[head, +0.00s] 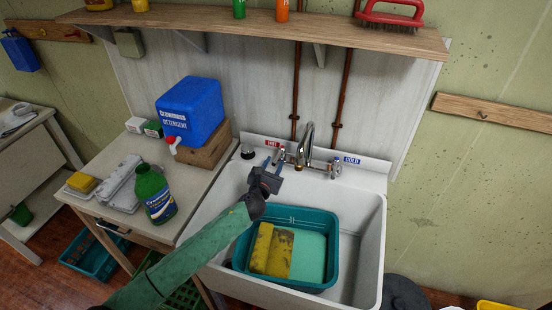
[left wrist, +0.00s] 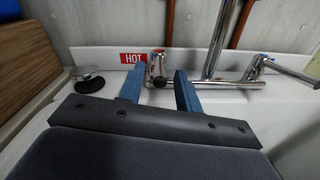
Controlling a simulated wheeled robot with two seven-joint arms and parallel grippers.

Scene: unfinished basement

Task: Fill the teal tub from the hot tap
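The teal tub (head: 322,225) sits in the white sink below the faucet. A yellow item with dark stains (head: 271,250) is in the tub. The chrome faucet (head: 307,143) stands at the sink's back, with a red HOT label (head: 273,143) on the left and a blue COLD label (head: 352,160) on the right. My left gripper (head: 274,158) is open in front of the hot tap handle. In the left wrist view, the hot tap (left wrist: 156,70) shows between and just beyond the blue fingertips (left wrist: 158,78). My right gripper is not in view.
The white sink (head: 366,225) stands right of a side table (head: 118,160). A blue detergent container (head: 190,110) and a green bottle (head: 154,193) stand on that table, left of my arm. A wooden shelf (head: 340,35) runs above the sink. A dark round plug (left wrist: 88,80) lies left of the HOT label.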

